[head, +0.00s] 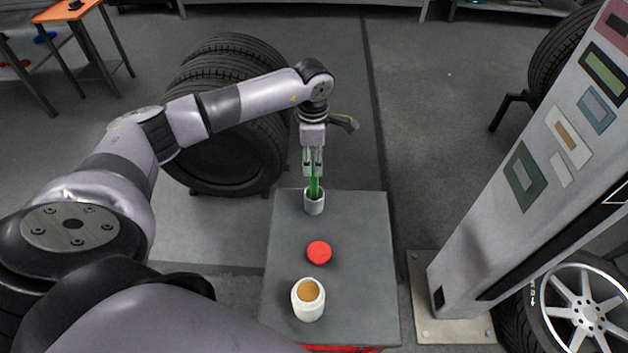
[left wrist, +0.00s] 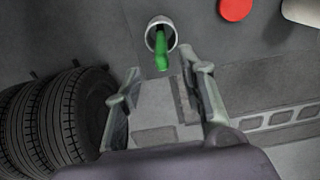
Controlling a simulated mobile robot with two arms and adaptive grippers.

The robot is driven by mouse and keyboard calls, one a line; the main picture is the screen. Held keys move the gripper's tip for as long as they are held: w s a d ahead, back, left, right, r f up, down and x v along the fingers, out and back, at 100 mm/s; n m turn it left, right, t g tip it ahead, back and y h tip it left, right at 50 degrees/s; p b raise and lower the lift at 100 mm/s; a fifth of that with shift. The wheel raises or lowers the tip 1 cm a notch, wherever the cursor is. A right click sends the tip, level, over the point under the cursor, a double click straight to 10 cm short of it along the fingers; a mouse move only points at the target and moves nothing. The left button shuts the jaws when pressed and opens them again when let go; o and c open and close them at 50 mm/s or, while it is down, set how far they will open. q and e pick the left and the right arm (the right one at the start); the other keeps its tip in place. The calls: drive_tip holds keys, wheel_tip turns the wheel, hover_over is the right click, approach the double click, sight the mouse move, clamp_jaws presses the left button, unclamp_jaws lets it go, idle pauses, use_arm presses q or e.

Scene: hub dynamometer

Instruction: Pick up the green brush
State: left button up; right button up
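The green brush (head: 314,187) stands upright in a small white cup (head: 314,206) at the far end of a grey-topped stand. In the left wrist view the brush (left wrist: 161,50) rises out of the cup (left wrist: 153,27), toward the camera. My left gripper (head: 313,163) points down right above the cup, with its fingers around the level of the brush's top. In the left wrist view the gripper (left wrist: 165,88) has its fingers wide apart, with the brush top near the gap between them and no finger visibly touching it. My right gripper is not in view.
On the grey stand top (head: 353,235) are a red round lid (head: 319,252) and an open white jar (head: 308,307) with orange-brown contents. Stacked tyres (head: 228,150) stand behind left. A tall grey panel column (head: 500,225) stands to the right.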

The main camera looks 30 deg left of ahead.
use_arm(q)
drive_tip(key=b, duration=0.2)
hover_over(314, 189)
drive_tip(key=f, duration=0.4)
drive_tip(key=shift+w+a+f, duration=0.15)
drive_tip(key=shift+w+a, duration=0.05)
drive_tip(key=shift+w, duration=0.1)
drive_tip(key=shift+f+b, duration=0.3)
drive_tip(key=shift+r, duration=0.1)
drive_tip(key=shift+c, duration=1.5)
clamp_jaws()
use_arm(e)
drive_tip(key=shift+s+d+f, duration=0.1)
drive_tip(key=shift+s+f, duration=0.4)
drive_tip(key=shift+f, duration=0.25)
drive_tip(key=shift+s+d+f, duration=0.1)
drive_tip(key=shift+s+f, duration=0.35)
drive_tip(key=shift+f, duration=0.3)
